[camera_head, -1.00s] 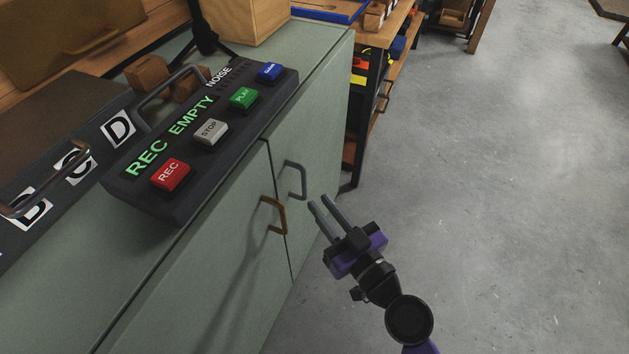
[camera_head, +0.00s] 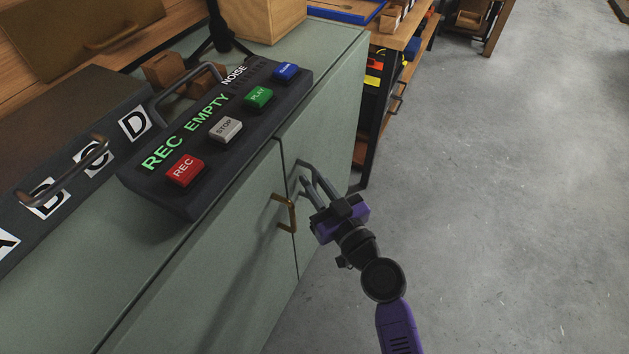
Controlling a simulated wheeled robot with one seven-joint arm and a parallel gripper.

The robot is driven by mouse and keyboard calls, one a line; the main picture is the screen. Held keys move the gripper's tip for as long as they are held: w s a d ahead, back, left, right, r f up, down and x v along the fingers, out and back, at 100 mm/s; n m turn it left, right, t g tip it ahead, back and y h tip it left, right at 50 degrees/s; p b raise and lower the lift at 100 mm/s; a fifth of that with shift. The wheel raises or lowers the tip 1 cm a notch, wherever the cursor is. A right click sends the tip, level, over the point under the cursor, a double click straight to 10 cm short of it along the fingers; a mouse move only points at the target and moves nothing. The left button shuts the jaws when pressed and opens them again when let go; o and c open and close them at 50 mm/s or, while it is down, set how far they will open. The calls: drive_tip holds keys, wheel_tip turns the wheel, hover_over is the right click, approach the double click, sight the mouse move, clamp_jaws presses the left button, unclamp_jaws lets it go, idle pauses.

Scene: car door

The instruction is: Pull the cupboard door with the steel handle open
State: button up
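The green cupboard has two doors side by side. The far door (camera_head: 328,128) carries the grey steel handle (camera_head: 303,163), and the near door (camera_head: 225,265) carries a brass handle (camera_head: 291,212). Both doors look shut. My gripper (camera_head: 310,180) is at the steel handle, its two fingers apart and pointing at the door. The fingers overlap the handle in the picture and hide its lower part. I cannot tell whether they touch it or have it between them.
A dark recorder box (camera_head: 160,200) with coloured buttons sits on the cupboard top, beside a lettered box (camera_head: 70,150). A wooden shelf unit with a dark frame (camera_head: 371,150) stands beyond the cupboard. The concrete floor (camera_head: 500,200) to the right is clear.

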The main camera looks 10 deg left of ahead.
clamp_jaws()
idle(1.3)
